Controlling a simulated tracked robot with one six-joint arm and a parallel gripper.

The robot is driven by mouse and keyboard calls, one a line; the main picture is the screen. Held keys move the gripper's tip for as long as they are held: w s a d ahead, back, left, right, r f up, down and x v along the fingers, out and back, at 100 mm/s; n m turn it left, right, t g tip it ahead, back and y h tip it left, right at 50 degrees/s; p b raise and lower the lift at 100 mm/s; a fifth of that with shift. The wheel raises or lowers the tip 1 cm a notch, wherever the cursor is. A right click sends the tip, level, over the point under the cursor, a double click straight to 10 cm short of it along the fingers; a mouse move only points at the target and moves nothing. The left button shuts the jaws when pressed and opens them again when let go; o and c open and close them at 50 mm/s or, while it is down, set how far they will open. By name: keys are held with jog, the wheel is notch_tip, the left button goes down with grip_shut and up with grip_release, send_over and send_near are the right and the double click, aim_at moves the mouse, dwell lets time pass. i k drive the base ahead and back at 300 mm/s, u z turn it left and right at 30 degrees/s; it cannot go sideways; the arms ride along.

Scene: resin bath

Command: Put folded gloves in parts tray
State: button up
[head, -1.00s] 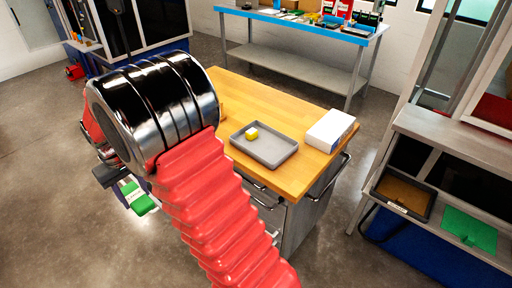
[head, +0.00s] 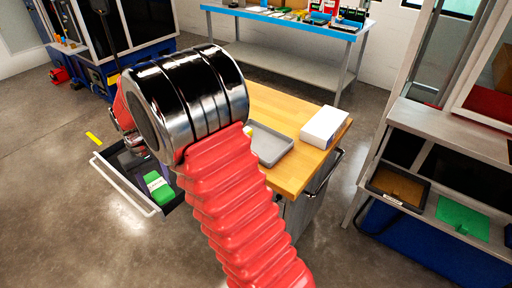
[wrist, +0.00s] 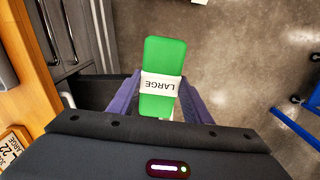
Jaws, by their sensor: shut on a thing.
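The folded gloves are a green block with a white band marked LARGE; in the wrist view the gloves (wrist: 166,55) sit between the purple fingers of my gripper (wrist: 159,92), which is shut on them. The gloves also show in the head view (head: 158,188), left of the wooden bench. My gripper is mostly hidden there behind my arm. The grey parts tray (head: 273,150) lies on the bench top, to the right of the gloves and apart from them. My arm covers its left part.
A white box (head: 325,127) stands on the wooden bench (head: 290,178), right of the tray. A dark, open, drawer-like shape with a pale bar (head: 128,190) shows around the gloves; its depth relative to them is unclear.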

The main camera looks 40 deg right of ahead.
aim_at(269, 149)
jog(key=z, duration=0.1)
jog(key=i, duration=1)
jog(key=u, duration=0.1)
